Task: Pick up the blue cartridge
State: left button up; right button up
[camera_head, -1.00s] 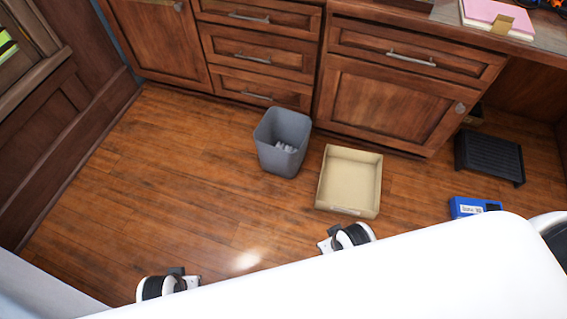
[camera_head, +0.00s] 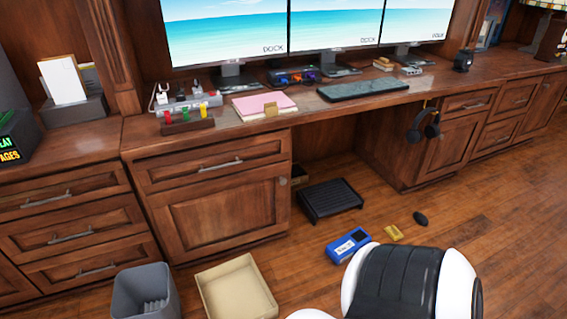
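The blue cartridge (camera_head: 347,245) lies on the wood floor in the head view, right of the open cardboard box and in front of the black footrest. It has a white label on its front face and a dark patch on top. A black and white chair stands just in front of it and to its right. Neither of my grippers shows in this view now.
A grey bin (camera_head: 146,292) and a tan open box (camera_head: 237,288) stand by the drawers. A black footrest (camera_head: 330,200) lies under the desk (camera_head: 220,125). A yellow item (camera_head: 394,233) and a dark mouse-like item (camera_head: 420,218) lie on the floor. The chair (camera_head: 398,280) blocks the near side.

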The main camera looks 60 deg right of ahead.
aim_at(339, 250)
jog(key=z, duration=0.45)
jog(key=i+z, duration=0.1)
jog(key=z, duration=0.35)
jog(key=i+z, duration=0.1)
jog(key=z, duration=0.75)
jog(key=j+z, duration=0.1)
jog(key=z, duration=0.35)
jog(key=i+j+z, duration=0.1)
jog(key=z, duration=0.35)
